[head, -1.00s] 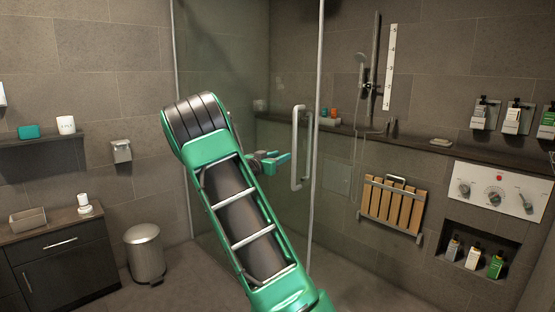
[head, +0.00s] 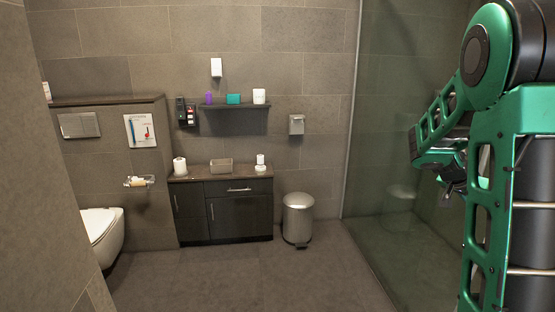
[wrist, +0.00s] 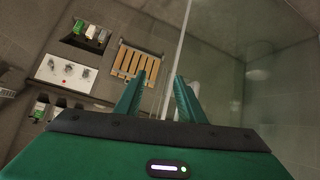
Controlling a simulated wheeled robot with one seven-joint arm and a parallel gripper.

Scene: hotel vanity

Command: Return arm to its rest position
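My arm (head: 493,165) is green and black and fills the right side of the head view, folded in front of the glass. In the head view my gripper (head: 446,198) hangs at the lower end of the folded forearm, and its fingers are partly hidden there. In the wrist view my gripper (wrist: 158,98) shows two green fingers standing apart with nothing between them. The glass panel edge and the shower wall lie beyond the fingers.
A glass shower panel (head: 400,110) stands close behind the arm. A steel bin (head: 298,218), a dark vanity cabinet (head: 238,215) and a toilet (head: 100,235) stand along the wall. A wooden folding seat (wrist: 134,64) shows in the wrist view. The middle floor is clear.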

